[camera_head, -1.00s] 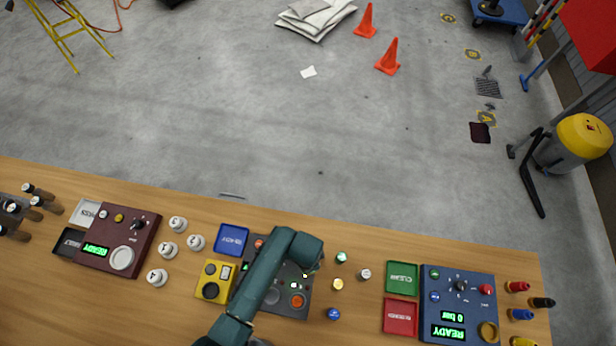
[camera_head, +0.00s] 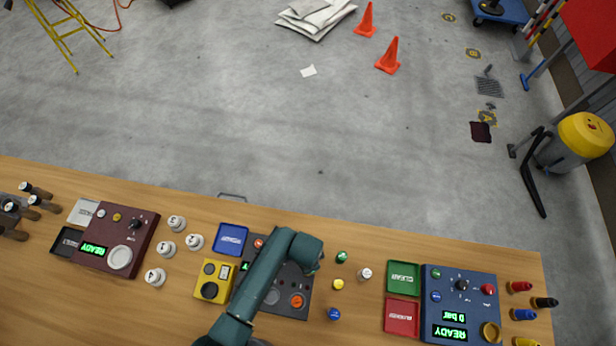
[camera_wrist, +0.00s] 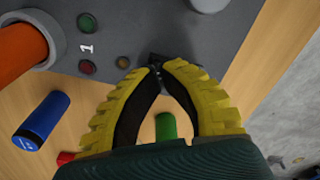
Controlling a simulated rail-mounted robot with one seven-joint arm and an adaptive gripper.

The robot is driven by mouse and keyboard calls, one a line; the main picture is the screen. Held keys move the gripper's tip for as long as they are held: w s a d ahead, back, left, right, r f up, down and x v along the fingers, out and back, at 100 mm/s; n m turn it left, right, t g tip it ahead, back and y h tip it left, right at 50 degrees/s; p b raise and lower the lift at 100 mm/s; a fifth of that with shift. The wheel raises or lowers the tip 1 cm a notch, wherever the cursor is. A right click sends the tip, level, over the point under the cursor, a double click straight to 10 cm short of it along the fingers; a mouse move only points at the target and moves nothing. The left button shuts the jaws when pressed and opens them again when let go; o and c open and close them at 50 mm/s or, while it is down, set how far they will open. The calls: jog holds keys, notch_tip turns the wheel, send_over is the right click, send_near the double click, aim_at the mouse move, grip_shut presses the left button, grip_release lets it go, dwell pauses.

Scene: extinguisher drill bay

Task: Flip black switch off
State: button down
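A small black switch (camera_wrist: 157,58) stands at the edge of the grey panel in the wrist view. My gripper (camera_wrist: 160,69) has its two yellow-ribbed fingers bowed inward, with the tips close together at the switch. Whether the tips grip it or only touch it cannot be told. The grey panel (camera_head: 278,297) lies under my arm in the head view, where my arm hides the switch and fingertips. The panel also shows in the wrist view (camera_wrist: 200,35), with small green and red buttons beside a "1" mark.
A blue cylinder (camera_wrist: 42,120), an orange knob (camera_wrist: 20,45) and a green cylinder (camera_wrist: 166,126) are near my fingers. A yellow box (camera_head: 213,281) and blue tray (camera_head: 231,240) flank the panel on the left. Several small coloured pegs stand to its right.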

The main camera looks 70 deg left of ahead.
notch_tip(320, 180, up, 7)
jog(key=p, duration=0.7)
jog(key=shift+p, duration=0.35)
